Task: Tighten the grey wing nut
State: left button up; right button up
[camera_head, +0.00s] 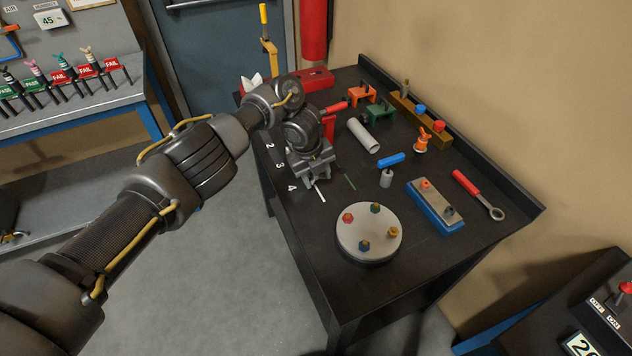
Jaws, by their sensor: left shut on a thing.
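My left gripper (313,179) points down at the left part of the black table (300,233), by the number 4. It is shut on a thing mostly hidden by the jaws. A thin pale rod (320,190) shows at its tip; I cannot tell if this is the held thing. A small grey piece (449,212), which may be the grey wing nut, sits on the right end of a blue-based block (430,213). An orange nut-like piece (425,184) is at the block's other end. The gripper is well left of this block. My right gripper is out of view.
A round plate (370,246) with several coloured bolts lies in front. A red-handled ring wrench (480,195) is at right. A grey cylinder (386,178), blue piece (391,160), grey tube (363,136) and green clamp (367,113) stand between or behind. The front right table corner is clear.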

aim_at(312, 182)
pick_arm(q)
jog(key=shift+s, duration=0.1)
dwell(0.5)
jog(key=o, duration=1)
jog(key=shift+d, duration=0.1)
jog(key=w+p+v, duration=0.1)
jog(key=p+v, duration=0.4)
jog(key=v, duration=0.5)
jog(key=shift+s+r+p, duration=0.35)
jog(key=shift+r+p, duration=0.05)
jog(key=shift+d, duration=0.1)
